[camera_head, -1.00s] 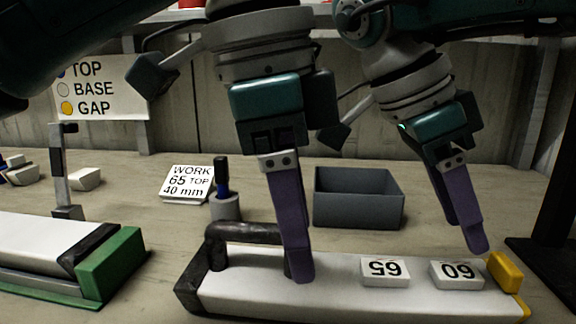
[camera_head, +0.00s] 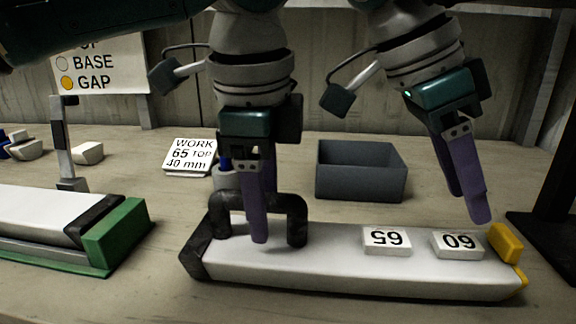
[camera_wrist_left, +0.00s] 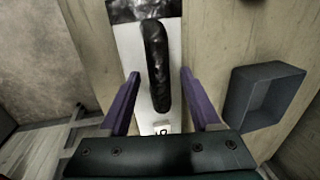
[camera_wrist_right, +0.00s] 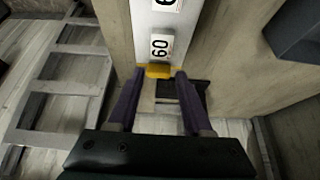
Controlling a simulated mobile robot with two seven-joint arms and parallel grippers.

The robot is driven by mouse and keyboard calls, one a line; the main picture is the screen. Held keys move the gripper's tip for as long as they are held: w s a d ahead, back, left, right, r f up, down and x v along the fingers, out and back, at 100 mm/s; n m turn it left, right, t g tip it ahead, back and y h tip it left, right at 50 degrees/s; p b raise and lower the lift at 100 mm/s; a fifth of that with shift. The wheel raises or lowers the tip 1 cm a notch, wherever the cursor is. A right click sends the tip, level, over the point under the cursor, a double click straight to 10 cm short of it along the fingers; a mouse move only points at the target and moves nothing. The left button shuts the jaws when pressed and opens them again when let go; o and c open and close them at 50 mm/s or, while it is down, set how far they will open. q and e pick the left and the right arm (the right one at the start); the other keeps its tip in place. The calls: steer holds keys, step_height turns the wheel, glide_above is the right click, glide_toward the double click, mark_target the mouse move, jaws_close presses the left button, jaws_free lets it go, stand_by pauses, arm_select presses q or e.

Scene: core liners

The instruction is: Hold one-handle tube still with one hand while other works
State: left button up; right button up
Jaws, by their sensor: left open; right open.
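The one-handle tube (camera_head: 340,272) is a long pale tray-like tube lying across the front of the table. It has a dark end cap and dark arched handle (camera_head: 297,215) at the left and a yellow tab (camera_head: 506,243) at the right end. My left gripper (camera_head: 258,238) is open at the handle; in the left wrist view the handle (camera_wrist_left: 157,65) lies between its spread fingers (camera_wrist_left: 160,95). My right gripper (camera_head: 480,218) is open above the tube's right end; in the right wrist view the yellow tab (camera_wrist_right: 158,71) lies ahead between its fingers (camera_wrist_right: 158,85).
Tags "65" (camera_head: 387,240) and "60" (camera_head: 458,244) lie on the tube. A grey bin (camera_head: 360,185) stands behind it. A second tube with a green end (camera_head: 117,235) lies at left. A work card (camera_head: 190,155) and a sign (camera_head: 103,68) stand behind; a dark post (camera_head: 556,190) is at right.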

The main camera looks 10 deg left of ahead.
arm_select(q)
steer(key=shift+f, duration=0.3)
jaws_close()
stand_by(0.4)
stand_by(1.1)
